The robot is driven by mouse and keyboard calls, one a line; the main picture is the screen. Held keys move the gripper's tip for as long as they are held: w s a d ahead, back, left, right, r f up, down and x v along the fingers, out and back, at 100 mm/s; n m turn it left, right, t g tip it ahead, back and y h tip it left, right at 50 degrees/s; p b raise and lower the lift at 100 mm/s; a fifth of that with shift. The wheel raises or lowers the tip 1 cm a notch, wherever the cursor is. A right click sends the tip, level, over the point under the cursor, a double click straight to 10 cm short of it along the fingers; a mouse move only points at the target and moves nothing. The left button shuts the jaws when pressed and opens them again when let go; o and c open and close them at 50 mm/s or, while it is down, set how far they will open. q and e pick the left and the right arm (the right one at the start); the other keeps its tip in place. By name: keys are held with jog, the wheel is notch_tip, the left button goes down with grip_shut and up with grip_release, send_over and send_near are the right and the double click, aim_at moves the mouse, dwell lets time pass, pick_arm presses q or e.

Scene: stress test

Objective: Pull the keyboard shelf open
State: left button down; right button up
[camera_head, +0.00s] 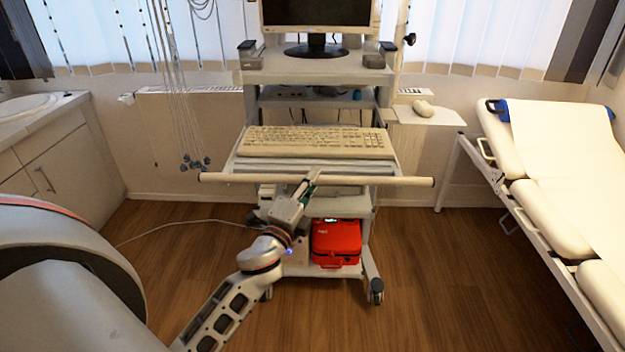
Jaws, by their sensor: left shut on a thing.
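The keyboard shelf (240,166) is part of a wheeled cart and carries a beige keyboard (315,141). A long pale handle bar (390,181) runs across the shelf's front edge. The shelf juts forward from the cart frame. My left gripper (312,178) is at the middle of the bar, shut on it from the front and below. Its fingers hide a short piece of the bar. My right gripper is not in view.
A monitor (318,14) stands on the cart's upper shelf (290,66). A red case (337,243) lies on the low shelf. An examination bed (565,190) stands at right, a sink cabinet (62,165) at left. Hanging cables (180,90) are left of the cart. Wooden floor (450,270) is clear at front right.

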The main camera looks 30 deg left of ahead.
pick_arm(q)
jog(key=c, duration=1.9)
grip_release()
jog(key=v, duration=1.2)
jog(key=shift+a, duration=0.1)
jog(key=s+d+f+n+g+h, duration=0.2)
jog(key=s+d+f+n+g, duration=0.1)
jog(key=f, duration=0.7)
jog(key=s+d+f+n+g+h, duration=0.2)
jog(key=s+d+f+n, duration=0.3)
jog(key=f, duration=0.5)
jog(key=s+d+f+n+g+h, duration=0.2)
jog(key=s+d+f+n+g, duration=0.2)
jog(key=d+f, duration=0.4)
jog(key=shift+s+f+n, duration=0.5)
jog(key=shift+s+f, duration=0.45)
jog(key=shift+s, duration=0.1)
